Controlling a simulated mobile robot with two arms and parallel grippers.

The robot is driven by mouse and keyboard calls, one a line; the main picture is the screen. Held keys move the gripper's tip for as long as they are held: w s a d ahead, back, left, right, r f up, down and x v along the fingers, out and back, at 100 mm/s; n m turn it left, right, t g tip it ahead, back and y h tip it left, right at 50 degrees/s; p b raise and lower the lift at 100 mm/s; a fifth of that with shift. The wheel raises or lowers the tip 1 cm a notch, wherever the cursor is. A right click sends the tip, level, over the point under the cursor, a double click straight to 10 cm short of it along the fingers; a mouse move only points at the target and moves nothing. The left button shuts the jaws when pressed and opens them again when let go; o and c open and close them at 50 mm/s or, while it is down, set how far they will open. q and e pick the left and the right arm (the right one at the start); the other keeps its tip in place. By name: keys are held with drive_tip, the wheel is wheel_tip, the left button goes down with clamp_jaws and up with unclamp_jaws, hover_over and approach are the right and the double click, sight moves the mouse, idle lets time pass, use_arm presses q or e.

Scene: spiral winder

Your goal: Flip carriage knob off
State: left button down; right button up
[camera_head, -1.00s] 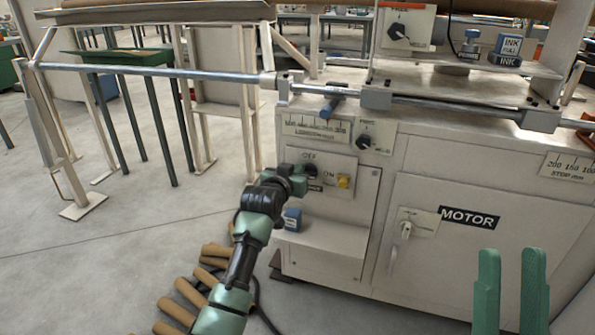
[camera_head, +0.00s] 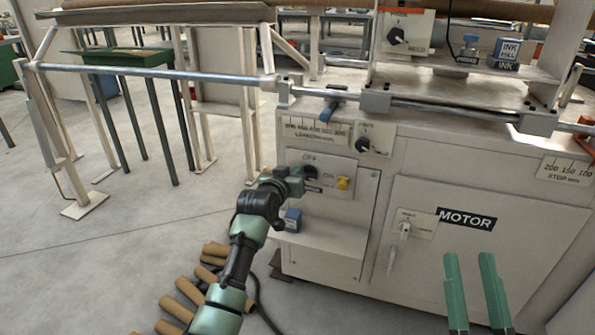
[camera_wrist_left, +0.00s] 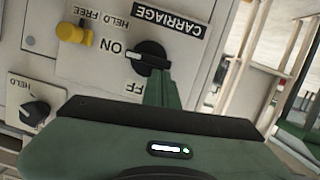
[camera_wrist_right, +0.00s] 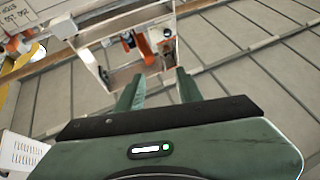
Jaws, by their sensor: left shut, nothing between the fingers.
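The black carriage knob (camera_wrist_left: 150,57) sits on a white plate marked CARRIAGE, ON and OFF, seen upside down in the left wrist view. A white mark on its handle is on the ON side. In the head view the knob (camera_head: 311,172) is partly hidden by my left gripper (camera_head: 300,179). My left gripper's fingers (camera_wrist_left: 160,74) are shut and empty, with their tips right at the knob's edge; I cannot tell whether they touch it. My right gripper (camera_head: 468,256) is open and empty in front of the MOTOR door; its spread fingers (camera_wrist_right: 157,78) also show in the right wrist view.
A yellow knob (camera_head: 344,183) marked HELD/FREE is beside the carriage knob on the same plate. Another black knob (camera_head: 366,147) is above. A small blue block (camera_head: 293,219) stands on the ledge below. Cardboard tubes (camera_head: 190,290) lie on the floor.

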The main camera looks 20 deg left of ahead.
wheel_tip(320, 180, down, 12)
drive_tip(key=w+d+g+h+p, duration=0.1)
drive_tip(key=w+g+h+p, duration=0.1)
drive_tip(key=g, duration=0.5)
use_arm(q)
drive_tip(key=f+n+h, duration=0.1)
drive_tip(key=n, duration=0.2)
drive_tip(key=f+n+h+b, duration=0.1)
drive_tip(key=n, duration=0.2)
drive_tip(key=a+f+n+t+h+b, duration=0.1)
drive_tip(key=n, duration=0.2)
use_arm(e)
wheel_tip(320, 180, up, 12)
drive_tip(key=s+a+t+y, duration=0.1)
drive_tip(key=s+t+y, duration=0.1)
drive_tip(key=t, duration=0.4)
drive_tip(key=shift+t, duration=0.4)
use_arm(q)
drive_tip(key=shift+a, duration=0.1)
use_arm(e)
drive_tip(key=shift+f, duration=0.15)
